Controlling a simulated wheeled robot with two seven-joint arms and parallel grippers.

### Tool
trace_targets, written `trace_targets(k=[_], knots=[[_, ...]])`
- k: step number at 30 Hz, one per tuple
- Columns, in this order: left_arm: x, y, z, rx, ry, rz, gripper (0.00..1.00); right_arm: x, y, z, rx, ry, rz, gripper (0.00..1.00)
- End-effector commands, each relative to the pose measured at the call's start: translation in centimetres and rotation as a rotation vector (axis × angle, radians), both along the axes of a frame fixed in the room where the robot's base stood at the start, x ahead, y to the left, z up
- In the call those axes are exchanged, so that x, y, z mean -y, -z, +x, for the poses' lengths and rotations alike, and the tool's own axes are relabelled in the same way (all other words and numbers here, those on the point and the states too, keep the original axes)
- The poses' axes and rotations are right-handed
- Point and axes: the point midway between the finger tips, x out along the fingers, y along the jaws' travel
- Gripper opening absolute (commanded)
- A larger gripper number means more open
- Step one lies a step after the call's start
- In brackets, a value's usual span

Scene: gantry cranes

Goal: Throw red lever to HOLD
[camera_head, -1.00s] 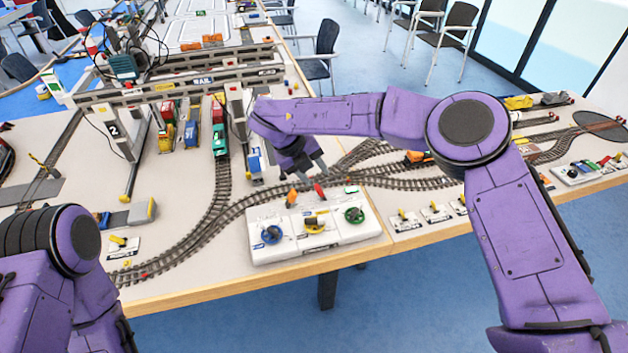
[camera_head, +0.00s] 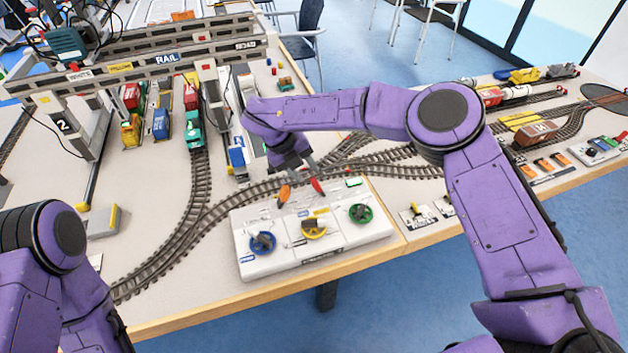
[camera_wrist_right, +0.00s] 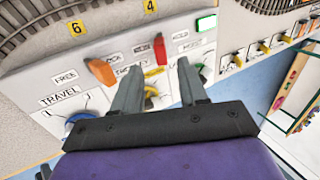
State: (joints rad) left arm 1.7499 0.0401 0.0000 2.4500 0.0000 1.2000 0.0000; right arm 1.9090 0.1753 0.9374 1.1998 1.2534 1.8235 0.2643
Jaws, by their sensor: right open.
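The red lever (camera_head: 317,186) stands at the back edge of the white control box (camera_head: 245,262). In the right wrist view the red lever (camera_wrist_right: 160,48) is just beyond the gap between my fingertips and appears untouched. My right gripper (camera_head: 299,176) is open and empty above the back of the box. In the wrist view its two grey fingers (camera_wrist_right: 158,72) point toward the lever. The small labels around the lever are too blurred to read surely. My left arm shows at the lower left, but its gripper is out of view.
Blue (camera_head: 262,242), yellow (camera_head: 314,228) and green (camera_head: 360,213) dials sit at the front. Train tracks run behind the box.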

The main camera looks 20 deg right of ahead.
Motion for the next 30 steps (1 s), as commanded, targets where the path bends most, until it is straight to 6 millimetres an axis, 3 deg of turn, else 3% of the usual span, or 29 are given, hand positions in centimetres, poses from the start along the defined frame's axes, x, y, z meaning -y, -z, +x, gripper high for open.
trace_targets(k=[9, 19, 20, 21, 24, 30], knots=[[0.0, -1.8, 0.0, 0.0, 0.0, 0.0, 0.43, 2.6, 5.3, 0.0, -0.001, 0.002, 0.001, 0.43], [0.0, -1.8, 0.0, 0.0, 0.0, 0.0, 0.43, 3.0, 6.2, 0.0, 0.001, 0.004, 0.0, 0.43], [0.0, -1.8, 0.0, 0.0, 0.0, 0.0, 0.43, 3.0, 6.2, 0.0, 0.001, 0.004, 0.0, 0.39], [0.0, -1.8, 0.0, 0.0, 0.0, 0.0, 0.43, 3.0, 6.2, 0.0, 0.0, 0.003, 0.0, 0.26], [0.0, -1.8, 0.0, 0.0, 0.0, 0.0, 0.43, 3.0, 6.2, 0.0, 0.0, 0.003, 0.0, 0.0], [0.0, -1.8, 0.0, 0.0, 0.0, 0.0, 0.43, 3.0, 6.2, 0.0, 0.0, 0.003, 0.003, 0.0]])
